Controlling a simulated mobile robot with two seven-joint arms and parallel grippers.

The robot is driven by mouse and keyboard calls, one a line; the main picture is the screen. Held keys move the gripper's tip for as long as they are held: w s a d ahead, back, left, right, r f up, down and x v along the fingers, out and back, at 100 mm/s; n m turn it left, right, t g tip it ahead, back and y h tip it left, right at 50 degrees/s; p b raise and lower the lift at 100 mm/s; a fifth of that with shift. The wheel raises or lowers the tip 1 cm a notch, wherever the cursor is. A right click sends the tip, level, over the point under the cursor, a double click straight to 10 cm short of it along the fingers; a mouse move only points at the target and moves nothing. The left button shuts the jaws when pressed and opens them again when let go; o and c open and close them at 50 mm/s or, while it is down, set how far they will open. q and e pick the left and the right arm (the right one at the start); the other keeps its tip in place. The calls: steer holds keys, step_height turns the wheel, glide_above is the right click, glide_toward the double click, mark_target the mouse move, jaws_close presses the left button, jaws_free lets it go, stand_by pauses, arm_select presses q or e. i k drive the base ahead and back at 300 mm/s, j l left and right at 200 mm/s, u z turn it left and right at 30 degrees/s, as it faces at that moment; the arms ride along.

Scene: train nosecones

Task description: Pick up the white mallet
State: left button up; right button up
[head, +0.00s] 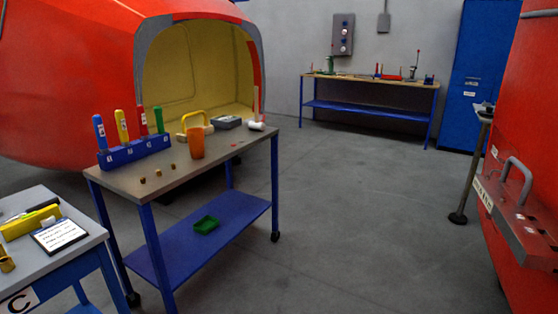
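A small white cylindrical head (256,126) lies at the far right corner of the grey-topped work table (165,190). A thin pale upright piece, perhaps its handle, shows just above it. It looks like the white mallet, but it is too small to be sure. Neither of my grippers is in view.
The table also holds a blue rack (135,152) of coloured handles, an orange cup (196,143), a grey box (227,122) and small brass pieces. A green tray (206,225) sits on its lower shelf. A red nosecone (60,75) stands behind.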

mark_target(256, 124)
steer(key=i+j, duration=0.1)
steer(key=i, duration=1.1)
steer(key=i+z, duration=0.3)
steer(key=i, duration=0.85)
